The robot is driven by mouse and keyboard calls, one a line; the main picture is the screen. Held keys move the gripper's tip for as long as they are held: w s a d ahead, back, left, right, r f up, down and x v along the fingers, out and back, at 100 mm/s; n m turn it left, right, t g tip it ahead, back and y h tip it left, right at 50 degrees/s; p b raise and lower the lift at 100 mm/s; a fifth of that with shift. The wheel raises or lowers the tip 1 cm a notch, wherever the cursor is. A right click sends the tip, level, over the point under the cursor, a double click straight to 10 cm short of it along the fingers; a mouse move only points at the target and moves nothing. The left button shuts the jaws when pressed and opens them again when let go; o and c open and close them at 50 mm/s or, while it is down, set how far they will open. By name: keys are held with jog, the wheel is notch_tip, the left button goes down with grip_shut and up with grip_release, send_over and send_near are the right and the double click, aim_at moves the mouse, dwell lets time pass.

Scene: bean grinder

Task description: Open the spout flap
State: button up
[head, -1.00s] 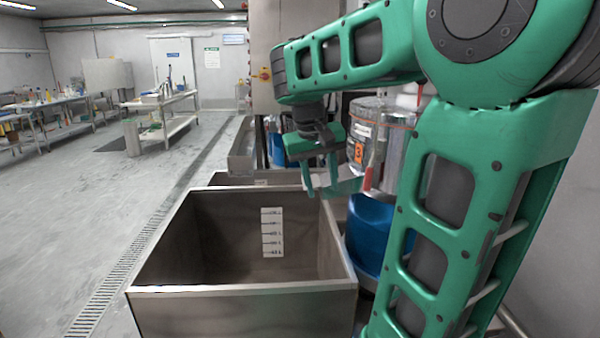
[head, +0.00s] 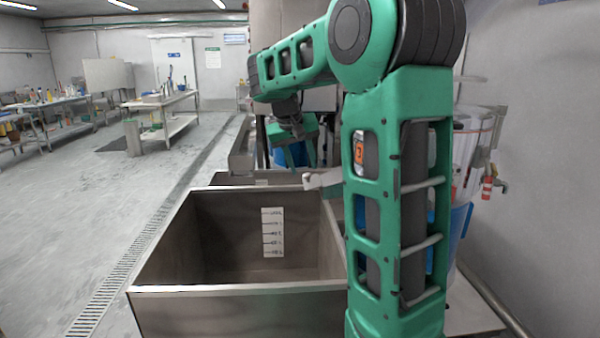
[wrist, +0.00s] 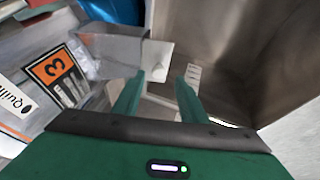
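The grinder (head: 481,150) stands behind my arm, with an orange "3" label that also shows in the wrist view (wrist: 52,68). Its metal spout (wrist: 108,48) juts out over the right side of the steel bin. A pale plate, seemingly the spout flap (wrist: 156,66), is at the spout's mouth; in the head view the pale flap end (head: 312,182) shows just left of my arm. I cannot tell how far it is open. My gripper (head: 299,157) is open and empty, fingers pointing down, just beyond the spout end. In the wrist view the flap lies ahead of the fingertips (wrist: 160,82), apparently not touched.
A deep steel bin (head: 238,291) with a volume scale (head: 272,232) stands below and left of the spout. A blue container (head: 460,228) sits under the grinder, partly behind my arm. Open floor (head: 90,215) lies left, with work tables farther back.

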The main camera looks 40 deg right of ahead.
jog(key=shift+x, duration=1.35)
